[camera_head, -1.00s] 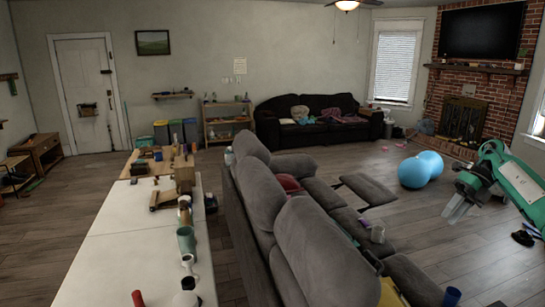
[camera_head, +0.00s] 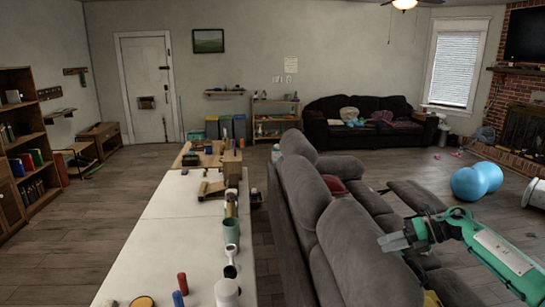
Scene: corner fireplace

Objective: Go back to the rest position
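My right gripper (camera_head: 388,243) comes in from the right on a green arm and points left. It appears in front of the grey recliner sofa's seats and backrests. Its pale fingers look close together and nothing shows between them, but I cannot tell if they are fully shut. My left gripper is out of view.
A long white table (camera_head: 165,238) with mugs, bottles and wooden items stands ahead. The grey recliner sofa (camera_head: 345,240) runs along its right. A bookshelf (camera_head: 30,160) stands at the left wall. Blue balls (camera_head: 470,184) lie at the right. The floor left of the table is clear.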

